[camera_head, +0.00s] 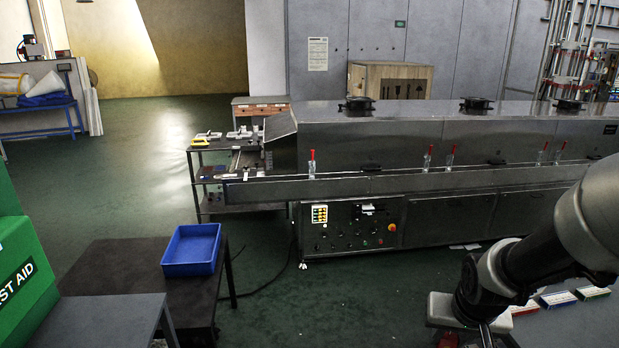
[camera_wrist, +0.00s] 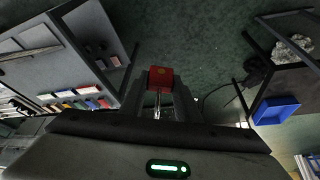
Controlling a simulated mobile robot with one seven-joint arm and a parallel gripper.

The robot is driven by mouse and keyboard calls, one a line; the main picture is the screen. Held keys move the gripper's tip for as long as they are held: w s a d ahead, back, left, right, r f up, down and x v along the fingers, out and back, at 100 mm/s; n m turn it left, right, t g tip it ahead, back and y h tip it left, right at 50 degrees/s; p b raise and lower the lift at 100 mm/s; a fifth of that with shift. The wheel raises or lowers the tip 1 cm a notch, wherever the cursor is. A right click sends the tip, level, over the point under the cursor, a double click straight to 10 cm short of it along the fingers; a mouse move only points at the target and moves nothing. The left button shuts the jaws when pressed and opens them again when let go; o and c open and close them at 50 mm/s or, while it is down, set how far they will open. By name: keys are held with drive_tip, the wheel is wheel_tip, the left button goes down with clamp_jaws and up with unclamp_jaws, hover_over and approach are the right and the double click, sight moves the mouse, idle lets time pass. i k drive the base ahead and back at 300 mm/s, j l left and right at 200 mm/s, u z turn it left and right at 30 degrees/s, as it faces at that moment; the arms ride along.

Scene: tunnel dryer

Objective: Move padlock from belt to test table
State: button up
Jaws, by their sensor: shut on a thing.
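The padlock has a red body (camera_wrist: 160,77) and a shiny shackle. In the wrist view it sits between the fingers of my gripper (camera_wrist: 158,100), which is shut on it. The floor shows beneath it. In the head view my gripper is at the lower right, largely hidden by my arm and the picture edge. The belt (camera_head: 245,160) shows at the left mouth of the steel tunnel dryer (camera_head: 370,145). A dark table (camera_head: 120,262) stands at the lower left; I cannot tell whether it is the test table.
A blue tray (camera_head: 190,262) lies on the dark table and also shows at right in the wrist view (camera_wrist: 276,111). A grey table (camera_head: 95,322) and a green first aid box (camera_head: 25,260) stand nearer.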

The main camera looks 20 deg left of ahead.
sight(187, 312)
drive_tip(key=i+j+u, duration=0.15)
drive_tip(key=i+u, duration=0.7)
drive_tip(key=i, duration=0.2)
drive_tip(key=i+u, duration=0.35)
drive_tip(key=i+l+u, duration=0.1)
drive_tip(key=i+u, duration=0.25)
drive_tip(key=i+l+u, duration=0.15)
drive_tip(key=u, duration=0.2)
drive_tip(key=i+l+u, duration=0.1)
drive_tip(key=i+u, duration=0.25)
drive_tip(key=i+l+u, duration=0.2)
drive_tip(key=i+u, duration=0.15)
